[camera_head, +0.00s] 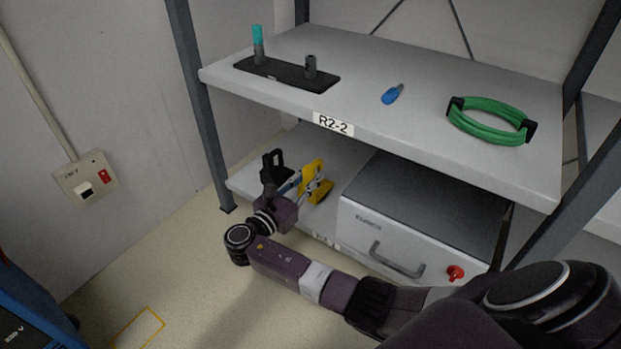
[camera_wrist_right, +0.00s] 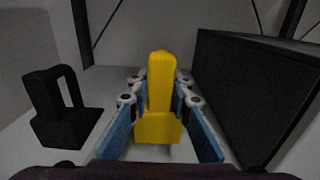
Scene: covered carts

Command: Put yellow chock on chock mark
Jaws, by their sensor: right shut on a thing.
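The yellow chock (camera_head: 316,181) is at the lower shelf, left of a grey box. My right gripper (camera_head: 301,184) is shut on the yellow chock, with its fingers on both sides of it. In the right wrist view the chock (camera_wrist_right: 161,95) stands upright between the blue-padded fingers of my right gripper (camera_wrist_right: 160,105). I cannot tell whether the chock touches the shelf. A yellow outline (camera_head: 138,328) on the floor at the lower left, partly cut off by the frame, looks like the chock mark. My left gripper is not in view.
A black chock-like block with a handle (camera_wrist_right: 60,108) stands left of the yellow chock. The grey box (camera_head: 420,215) is close on the right. The upper shelf (camera_head: 440,85) overhangs, and a rack post (camera_head: 200,110) stands at the left.

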